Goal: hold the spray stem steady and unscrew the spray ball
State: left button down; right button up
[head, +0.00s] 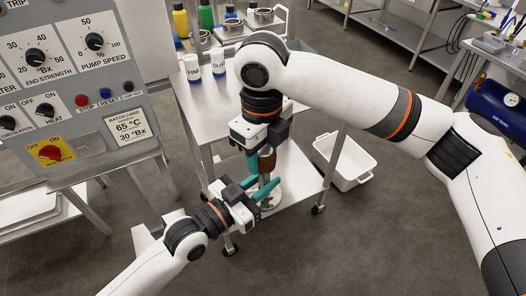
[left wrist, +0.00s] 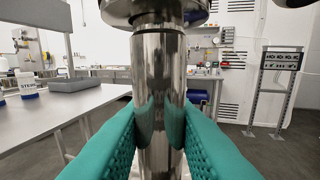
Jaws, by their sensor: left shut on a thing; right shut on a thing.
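The spray stem (left wrist: 158,100) is a shiny upright metal tube in the left wrist view, with a wider collar and disc at its top. My left gripper (left wrist: 158,130) has its teal fingers closed on both sides of the stem. In the head view, my left gripper (head: 263,190) reaches in from the lower left, low on the stem. My right gripper (head: 262,163) points down from above, shut on a brownish part (head: 268,161) at the top of the stem, apparently the spray ball. Its fingers hide much of that part.
A steel cart (head: 306,168) stands around the work, with labelled white bottles (head: 218,63) on its upper shelf. A white bin (head: 343,160) is on the floor to the right. A control panel (head: 70,75) fills the upper left.

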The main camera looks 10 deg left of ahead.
jog(key=shift+w+r, duration=0.1)
jog(key=shift+r, duration=0.05)
dwell(0.5)
jog(key=shift+r, duration=1)
jog(key=shift+r, duration=0.1)
